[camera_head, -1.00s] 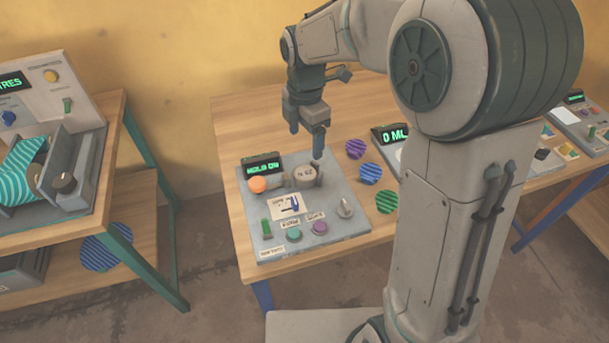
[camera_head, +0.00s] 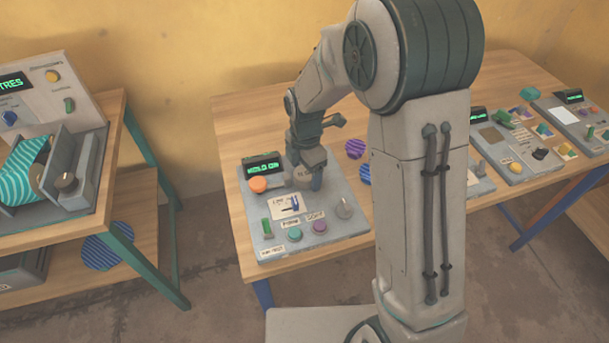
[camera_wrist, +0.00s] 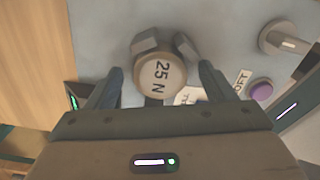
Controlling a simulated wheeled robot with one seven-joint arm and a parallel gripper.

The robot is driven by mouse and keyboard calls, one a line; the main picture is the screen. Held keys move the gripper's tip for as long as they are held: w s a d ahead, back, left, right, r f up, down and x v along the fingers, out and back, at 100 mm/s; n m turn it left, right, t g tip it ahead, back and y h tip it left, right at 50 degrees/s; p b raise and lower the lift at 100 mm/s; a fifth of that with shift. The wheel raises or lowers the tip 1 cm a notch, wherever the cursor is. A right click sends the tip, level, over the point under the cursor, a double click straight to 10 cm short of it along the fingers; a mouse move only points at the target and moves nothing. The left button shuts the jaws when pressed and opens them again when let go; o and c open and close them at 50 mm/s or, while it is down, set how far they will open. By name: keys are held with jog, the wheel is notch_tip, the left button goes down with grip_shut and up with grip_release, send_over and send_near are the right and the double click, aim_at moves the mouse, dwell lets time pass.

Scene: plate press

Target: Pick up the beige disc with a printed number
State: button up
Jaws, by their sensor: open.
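The beige disc (camera_wrist: 160,76) printed "25 N" shows in the wrist view, seated between grey jaw-like blocks (camera_wrist: 146,42) on the grey press panel (camera_head: 348,224). In the head view the disc is mostly hidden behind my gripper. My gripper (camera_wrist: 158,82) is open, with one finger on each side of the disc and clear gaps to it in the wrist view. In the head view my gripper (camera_head: 306,184) is low over the back part of the panel. I cannot tell whether the fingertips touch the panel.
The panel carries an orange knob (camera_head: 258,184), a green display (camera_head: 262,168), a green lever (camera_head: 267,228), teal (camera_head: 295,235) and purple (camera_head: 320,226) buttons and a grey dial (camera_head: 345,208). A striped purple disc (camera_head: 355,149) lies right of the panel. Other devices stand farther right.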

jog(key=c, duration=1.2)
jog(key=shift+r, duration=0.1)
